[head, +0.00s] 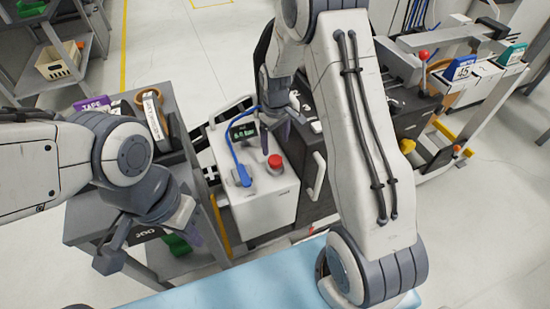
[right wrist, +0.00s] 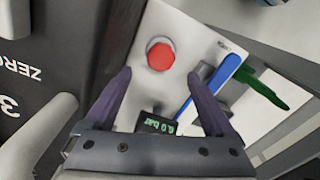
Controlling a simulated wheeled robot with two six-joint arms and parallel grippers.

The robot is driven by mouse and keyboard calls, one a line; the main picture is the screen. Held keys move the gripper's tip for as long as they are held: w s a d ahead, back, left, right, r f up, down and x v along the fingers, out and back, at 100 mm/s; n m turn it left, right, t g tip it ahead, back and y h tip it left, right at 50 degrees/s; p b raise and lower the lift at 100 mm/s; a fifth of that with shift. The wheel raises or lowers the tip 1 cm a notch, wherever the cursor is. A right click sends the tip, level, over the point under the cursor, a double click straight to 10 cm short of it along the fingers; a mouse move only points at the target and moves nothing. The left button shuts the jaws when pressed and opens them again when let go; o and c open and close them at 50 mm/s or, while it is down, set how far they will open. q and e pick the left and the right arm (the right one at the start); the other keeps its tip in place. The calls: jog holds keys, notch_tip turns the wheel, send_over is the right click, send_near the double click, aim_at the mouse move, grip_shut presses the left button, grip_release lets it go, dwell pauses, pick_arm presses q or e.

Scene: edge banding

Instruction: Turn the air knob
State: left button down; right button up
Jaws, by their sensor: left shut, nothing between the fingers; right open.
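The white air box (head: 262,205) stands mid-view in the head view. On its top are a red round button (head: 275,161), a blue lever-like bar (head: 238,165) beside a grey block, and a small dark display (head: 243,131) with green digits. In the right wrist view, the red button (right wrist: 160,55) lies between the finger lines, the blue bar (right wrist: 214,84) near the right finger, and the display (right wrist: 160,123) reads about 0.0 bar. My right gripper (head: 277,136) is open and empty above the box; its fingers also show in the wrist view (right wrist: 163,85). My left gripper (head: 193,235) is shut and empty, left of the box.
A grey cart (head: 165,96) with tape and a roll stands left of the box. A dark machine cabinet (head: 315,165) adjoins its right side. A light blue surface (head: 235,288) lies in front. A shelf with a cream bin (head: 58,62) is at the far left.

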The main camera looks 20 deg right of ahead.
aim_at(275, 159)
notch_tip(275, 159, down, 8)
jog(key=shift+a+r, duration=0.1)
jog(key=shift+r, duration=0.05)
jog(key=c, duration=1.4)
jog(key=shift+r+m, duration=0.15)
jog(key=shift+m, duration=0.45)
jog(key=shift+m+p, duration=0.3)
jog(key=shift+m, duration=0.2)
jog(key=o, duration=1.4)
